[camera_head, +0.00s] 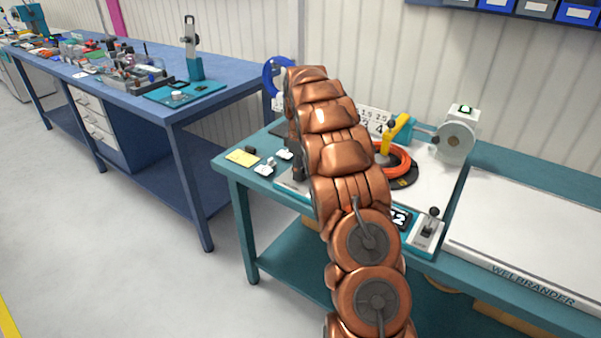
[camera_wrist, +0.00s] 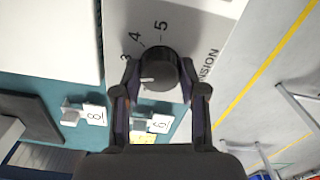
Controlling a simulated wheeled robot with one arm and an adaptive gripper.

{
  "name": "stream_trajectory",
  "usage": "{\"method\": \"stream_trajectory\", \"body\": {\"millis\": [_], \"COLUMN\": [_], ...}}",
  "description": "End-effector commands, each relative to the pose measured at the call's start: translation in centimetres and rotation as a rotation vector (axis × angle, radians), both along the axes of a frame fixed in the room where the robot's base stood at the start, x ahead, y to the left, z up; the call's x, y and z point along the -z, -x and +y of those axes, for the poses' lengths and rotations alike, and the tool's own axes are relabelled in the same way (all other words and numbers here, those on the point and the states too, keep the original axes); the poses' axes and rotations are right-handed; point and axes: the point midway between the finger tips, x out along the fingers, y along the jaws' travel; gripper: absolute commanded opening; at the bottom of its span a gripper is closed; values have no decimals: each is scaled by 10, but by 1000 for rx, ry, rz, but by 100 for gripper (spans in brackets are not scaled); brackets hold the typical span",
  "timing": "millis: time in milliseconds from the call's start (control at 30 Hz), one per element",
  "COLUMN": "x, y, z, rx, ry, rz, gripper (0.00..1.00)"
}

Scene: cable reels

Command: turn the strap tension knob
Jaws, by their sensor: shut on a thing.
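The strap tension knob (camera_wrist: 160,60) is a round dark knob in the wrist view. It sits on a light grey panel (camera_wrist: 195,25) printed with the numbers 4 and 5 and part of a word ending in "NSION". A short pale mark shows on the knob's lower left. My gripper (camera_wrist: 161,74) is shut on the knob, one finger on its left side and one on its right.
The teal bench (camera_head: 229,163) carries a yellow note (camera_head: 242,158), small white clips (camera_head: 265,167), an orange cable coil (camera_head: 400,162), a grey reel wheel (camera_head: 454,142) and a lever switch (camera_head: 429,228). A white panel marked WELBRANDER (camera_head: 530,225) lies at right. A blue bench (camera_head: 215,103) stands at left, with clear floor before it.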

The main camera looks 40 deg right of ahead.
Motion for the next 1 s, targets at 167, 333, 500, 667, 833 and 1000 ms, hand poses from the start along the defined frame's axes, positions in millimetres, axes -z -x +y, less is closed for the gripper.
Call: {"method": "stream_trajectory", "body": {"millis": [167, 333, 500, 667, 833, 1000], "x": [1, 1, 1, 0, 0, 0], "y": [0, -1, -1, -1, -1, -1], "z": [1, 1, 1, 0, 0, 0], "rx": [165, 326, 486, 628, 755, 850], "ry": [0, 0, 1, 0, 1, 0], "rz": [0, 0, 0, -2, -2, -4], "gripper": [7, 7, 7, 7, 7, 7]}}
